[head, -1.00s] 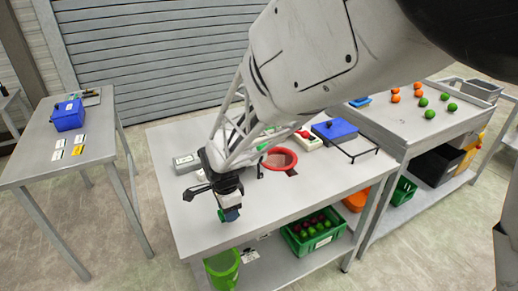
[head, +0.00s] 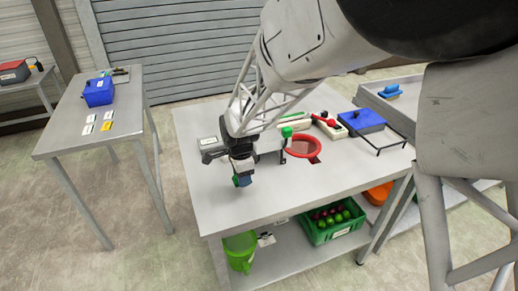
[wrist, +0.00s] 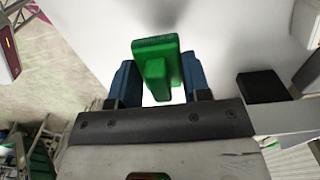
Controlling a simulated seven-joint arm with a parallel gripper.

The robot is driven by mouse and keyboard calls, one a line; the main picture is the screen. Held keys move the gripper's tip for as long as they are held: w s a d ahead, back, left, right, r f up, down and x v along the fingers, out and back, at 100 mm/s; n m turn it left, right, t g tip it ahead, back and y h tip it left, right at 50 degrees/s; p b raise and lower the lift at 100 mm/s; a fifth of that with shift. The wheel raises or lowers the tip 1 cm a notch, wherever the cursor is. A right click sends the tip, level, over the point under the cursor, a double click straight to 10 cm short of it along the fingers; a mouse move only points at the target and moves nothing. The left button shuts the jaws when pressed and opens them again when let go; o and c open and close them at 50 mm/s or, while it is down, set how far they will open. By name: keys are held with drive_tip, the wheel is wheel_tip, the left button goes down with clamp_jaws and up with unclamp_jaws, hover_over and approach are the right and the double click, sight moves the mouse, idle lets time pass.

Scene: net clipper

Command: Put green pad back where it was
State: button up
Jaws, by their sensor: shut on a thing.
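The green pad (wrist: 157,70) is between the two blue fingers in the wrist view, and my gripper (wrist: 160,82) is shut on it. In the head view my gripper (head: 243,181) points down over the front left part of the middle table (head: 285,200). The pad is mostly hidden by the fingers there. I cannot tell the exact gap between pad and tabletop.
The left table (head: 72,142) holds another blue box (head: 98,92) and several cards, one yellow (head: 107,126). A green crate (head: 332,223) and a green bucket (head: 240,252) are below.

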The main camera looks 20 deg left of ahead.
drive_tip(key=w+a, duration=0.3)
drive_tip(key=w, duration=0.1)
drive_tip(key=w+a, duration=0.2)
drive_tip(key=shift+a+f, duration=0.3)
drive_tip(key=shift+f, duration=0.1)
drive_tip(key=shift+s, duration=0.1)
drive_tip(key=shift+f, duration=1.75)
drive_tip(key=shift+f, duration=0.1)
drive_tip(key=o, duration=0.9)
wheel_tip(320, 180, up, 12)
drive_tip(key=shift+r, duration=0.1)
